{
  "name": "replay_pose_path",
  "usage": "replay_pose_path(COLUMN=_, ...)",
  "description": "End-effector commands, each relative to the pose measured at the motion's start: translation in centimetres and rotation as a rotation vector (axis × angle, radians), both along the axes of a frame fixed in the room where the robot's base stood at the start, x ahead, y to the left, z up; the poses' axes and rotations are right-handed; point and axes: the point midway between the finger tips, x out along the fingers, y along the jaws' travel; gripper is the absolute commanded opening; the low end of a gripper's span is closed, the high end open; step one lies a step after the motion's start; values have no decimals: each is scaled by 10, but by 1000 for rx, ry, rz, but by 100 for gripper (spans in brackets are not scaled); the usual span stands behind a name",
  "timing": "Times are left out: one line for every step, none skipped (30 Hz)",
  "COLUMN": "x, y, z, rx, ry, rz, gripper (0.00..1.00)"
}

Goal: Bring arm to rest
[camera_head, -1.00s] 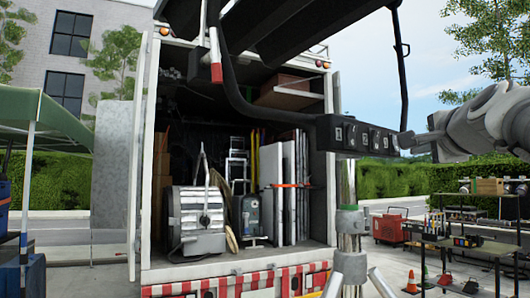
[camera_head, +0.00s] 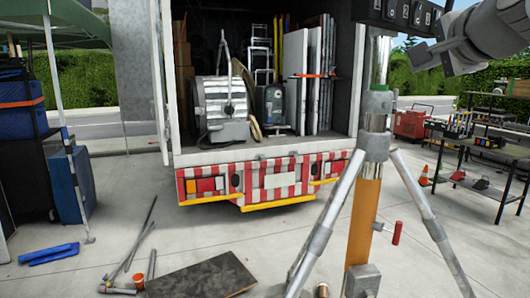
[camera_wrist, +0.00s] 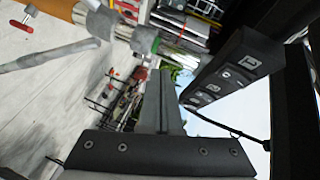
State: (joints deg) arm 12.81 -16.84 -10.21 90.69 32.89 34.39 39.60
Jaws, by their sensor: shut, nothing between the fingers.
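My gripper (camera_head: 418,54) is at the upper right of the head view, on the grey arm that enters from the right edge. It is shut and empty. In the wrist view its two fingers (camera_wrist: 166,105) lie together, pointing up the picture. A black panel with a row of sockets (camera_head: 408,12) is close above and to the left of the gripper in the head view. The panel (camera_wrist: 222,78) also shows right of the fingers in the wrist view, with a visible gap.
A tripod stand (camera_head: 376,145) with spread legs rises just in front. An open truck (camera_head: 270,181) with loaded gear stands behind it. A dark board (camera_head: 203,277) and loose tubes (camera_head: 133,250) lie on the ground at front left. A metal table (camera_head: 482,152) stands at right.

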Motion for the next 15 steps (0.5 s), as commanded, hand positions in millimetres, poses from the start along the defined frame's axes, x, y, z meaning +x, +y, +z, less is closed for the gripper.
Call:
replay_pose_path(x=-9, y=19, z=-29, rx=-66, ry=69, rz=53, gripper=0)
replay_pose_path(x=-15, y=30, z=-46, rx=-114, ry=112, rz=85, gripper=0)
replay_pose_path(x=-24, y=43, z=-70, rx=-177, ry=167, rz=130, gripper=0)
replay_pose_path(x=-31, y=53, z=-88, rx=-225, ry=208, rz=166, gripper=0)
replay_pose_path(x=-39, y=62, z=-107, rx=-274, ry=249, rz=203, gripper=0)
replay_pose_path(x=-50, y=74, z=-131, rx=-341, ry=302, rz=254, gripper=0)
replay_pose_path(x=-59, y=82, z=-149, rx=-391, ry=340, rz=293, gripper=0)
replay_pose_path(x=-69, y=90, z=-167, rx=-442, ry=378, rz=334, gripper=0)
replay_pose_path(x=-83, y=100, z=-191, rx=-511, ry=427, rz=391, gripper=0)
replay_pose_path(x=-94, y=106, z=-209, rx=-562, ry=463, rz=433, gripper=0)
replay_pose_path(x=-106, y=112, z=-227, rx=-614, ry=497, rz=476, gripper=0)
replay_pose_path(x=-121, y=119, z=-249, rx=-681, ry=542, rz=533, gripper=0)
replay_pose_path(x=-132, y=122, z=-265, rx=-728, ry=573, rz=573, gripper=0)
replay_pose_path(x=-143, y=125, z=-280, rx=-775, ry=603, rz=614, gripper=0)
replay_pose_path(x=-157, y=129, z=-298, rx=-833, ry=637, rz=664, gripper=0)
